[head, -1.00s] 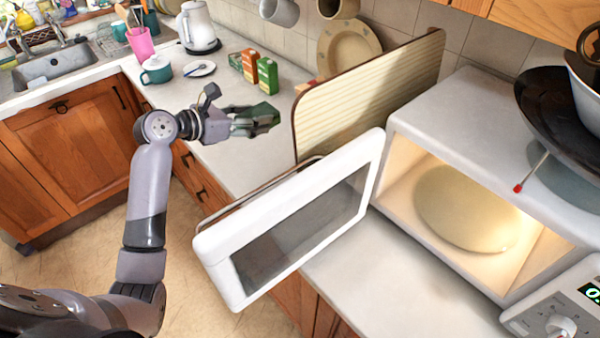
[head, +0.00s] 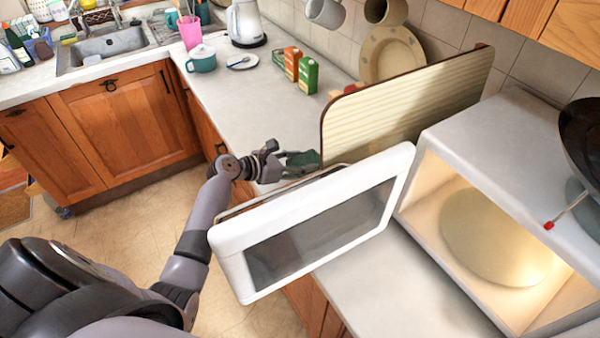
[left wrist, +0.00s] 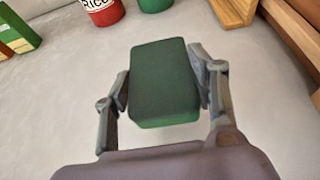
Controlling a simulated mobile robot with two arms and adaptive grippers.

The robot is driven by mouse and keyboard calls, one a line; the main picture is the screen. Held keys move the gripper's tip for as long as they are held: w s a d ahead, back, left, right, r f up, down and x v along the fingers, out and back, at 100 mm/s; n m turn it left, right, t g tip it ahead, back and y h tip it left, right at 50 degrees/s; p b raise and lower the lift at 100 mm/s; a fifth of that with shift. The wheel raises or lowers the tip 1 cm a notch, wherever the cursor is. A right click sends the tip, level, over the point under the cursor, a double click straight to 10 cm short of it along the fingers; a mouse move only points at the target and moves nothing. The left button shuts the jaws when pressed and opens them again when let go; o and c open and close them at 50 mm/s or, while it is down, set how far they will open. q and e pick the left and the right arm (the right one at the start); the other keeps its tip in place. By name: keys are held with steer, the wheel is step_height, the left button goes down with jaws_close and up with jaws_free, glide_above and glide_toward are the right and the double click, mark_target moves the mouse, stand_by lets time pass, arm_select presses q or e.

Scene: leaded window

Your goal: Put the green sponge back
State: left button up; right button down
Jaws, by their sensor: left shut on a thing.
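The green sponge (left wrist: 163,82) is a dark green block, seen whole between the fingers in the left wrist view. In the head view the sponge (head: 302,158) shows at the tip of my left arm, beside the near end of the cream ribbed panel. My left gripper (head: 298,163) is shut on the sponge, over the light counter (head: 232,108). In the left wrist view the two fingers of the gripper (left wrist: 165,92) press on the sponge's sides. I cannot tell its height above the counter. My right gripper is not in view.
The open microwave door (head: 228,240) stands just in front of my left arm. The upright ribbed panel (head: 400,110) is at its right. Orange and green boxes (head: 308,75) stand farther back. The sink (head: 110,45) is at the far left.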

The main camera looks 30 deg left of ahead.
arm_select(q)
step_height(320, 180, down, 4)
steer(key=shift+f, duration=0.25)
steer(key=o, duration=1)
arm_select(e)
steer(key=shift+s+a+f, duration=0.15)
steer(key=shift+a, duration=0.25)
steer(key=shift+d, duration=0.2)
arm_select(q)
steer(key=shift+r, duration=0.2)
steer(key=shift+s+a, duration=0.2)
steer(key=shift+s, duration=0.1)
steer(key=b+v, duration=0.1)
steer(key=v, duration=1)
steer(key=shift+s+a+r, duration=0.1)
steer(key=shift+s, duration=0.05)
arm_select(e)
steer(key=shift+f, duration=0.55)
